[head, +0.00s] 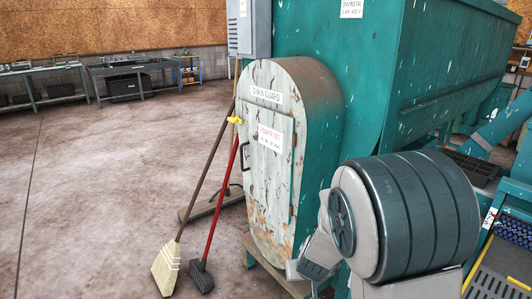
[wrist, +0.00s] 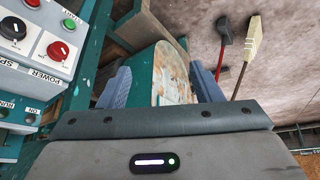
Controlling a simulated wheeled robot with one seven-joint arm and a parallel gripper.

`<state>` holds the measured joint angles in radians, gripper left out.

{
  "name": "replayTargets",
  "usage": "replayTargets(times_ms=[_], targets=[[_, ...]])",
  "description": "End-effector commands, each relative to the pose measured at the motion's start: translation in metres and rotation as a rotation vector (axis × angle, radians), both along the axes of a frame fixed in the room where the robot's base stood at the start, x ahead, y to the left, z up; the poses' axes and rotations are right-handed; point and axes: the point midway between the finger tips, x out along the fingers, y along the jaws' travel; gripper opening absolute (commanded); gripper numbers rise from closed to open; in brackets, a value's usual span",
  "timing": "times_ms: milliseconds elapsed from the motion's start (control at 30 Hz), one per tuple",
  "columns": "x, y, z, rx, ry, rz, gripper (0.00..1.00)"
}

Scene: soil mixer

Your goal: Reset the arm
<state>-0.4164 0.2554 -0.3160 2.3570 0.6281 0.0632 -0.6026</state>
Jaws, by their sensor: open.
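My gripper (wrist: 158,84) shows in the wrist view with its two blue-grey fingers spread wide apart. Nothing is held between them. Behind the gap stands the teal and rusty white chain guard (wrist: 174,78), apparently beyond the fingertips. In the head view, my arm's thick grey banded joint (head: 412,215) fills the lower right, in front of the teal soil mixer (head: 435,70). I cannot make out the fingers in the head view. The chain guard (head: 268,150) stands left of my arm, with its door closed.
A control panel (wrist: 38,42) with red, green and black controls is close on the wrist view's left. A pale broom (head: 166,268) and a red-handled brush (head: 202,275) lean by the guard. Open floor (head: 90,190) lies left; workbenches (head: 130,75) stand at the back.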

Motion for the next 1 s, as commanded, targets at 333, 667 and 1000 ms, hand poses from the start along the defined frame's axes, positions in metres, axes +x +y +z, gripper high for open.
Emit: replayTargets(times_ms=[333,667,1000], targets=[[-0.079,0.001,0.130,0.165,0.107,0.015,0.59],[-0.169,-0.030,0.208,0.086,0.210,-0.067,0.59],[-0.200,-0.047,0.224,0.025,0.243,-0.127,0.59]])
